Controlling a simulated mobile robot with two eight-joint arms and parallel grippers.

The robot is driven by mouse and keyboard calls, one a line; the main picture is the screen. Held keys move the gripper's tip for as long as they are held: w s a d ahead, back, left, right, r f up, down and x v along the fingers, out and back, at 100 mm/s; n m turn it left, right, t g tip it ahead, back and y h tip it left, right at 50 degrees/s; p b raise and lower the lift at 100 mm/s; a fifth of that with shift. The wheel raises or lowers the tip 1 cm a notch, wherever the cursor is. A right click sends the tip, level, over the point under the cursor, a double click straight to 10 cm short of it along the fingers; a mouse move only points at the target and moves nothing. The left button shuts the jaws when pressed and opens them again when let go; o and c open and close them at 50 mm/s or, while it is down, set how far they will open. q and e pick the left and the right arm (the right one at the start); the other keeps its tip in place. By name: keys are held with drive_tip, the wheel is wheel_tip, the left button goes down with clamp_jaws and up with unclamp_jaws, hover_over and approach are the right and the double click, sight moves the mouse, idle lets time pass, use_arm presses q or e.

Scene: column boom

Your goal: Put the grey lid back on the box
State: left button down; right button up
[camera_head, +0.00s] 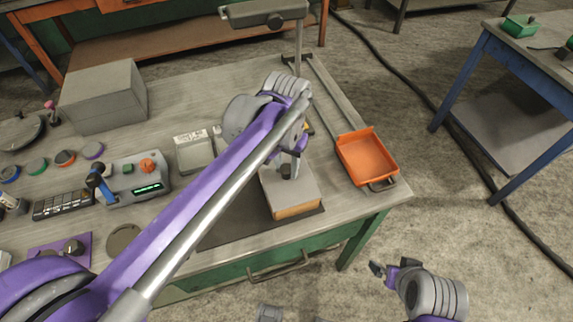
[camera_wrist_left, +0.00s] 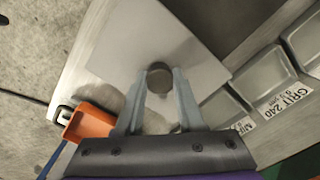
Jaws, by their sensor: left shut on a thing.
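The grey lid (camera_head: 299,190) is a flat square plate with a dark round knob (camera_head: 285,171) in its middle. It lies over the orange-tan box (camera_head: 297,211) near the table's front right corner. I cannot tell whether it is fully seated. My left gripper (camera_head: 290,165) reaches down from above and is shut on the knob. In the left wrist view the left gripper (camera_wrist_left: 159,84) has one finger on each side of the knob (camera_wrist_left: 159,76), above the lid (camera_wrist_left: 150,40). My right gripper (camera_head: 388,270) hangs off the table's front right; its jaw state is unclear.
An orange tray (camera_head: 366,155) stands right of the box. Grey bins (camera_head: 193,155) lie to its left, with a dark mat (camera_head: 235,227) beside and under the box. A control unit (camera_head: 137,178) and a large grey block (camera_head: 103,98) stand further left. A metal stand (camera_head: 299,45) rises behind.

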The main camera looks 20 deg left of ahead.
use_arm(q)
drive_tip(key=shift+c, duration=2.2)
unclamp_jaws()
drive_tip(key=shift+o, duration=0.3)
drive_tip(key=o, duration=0.4)
drive_tip(key=shift+r+p, duration=2.4)
drive_tip(key=shift+r, duration=1.15)
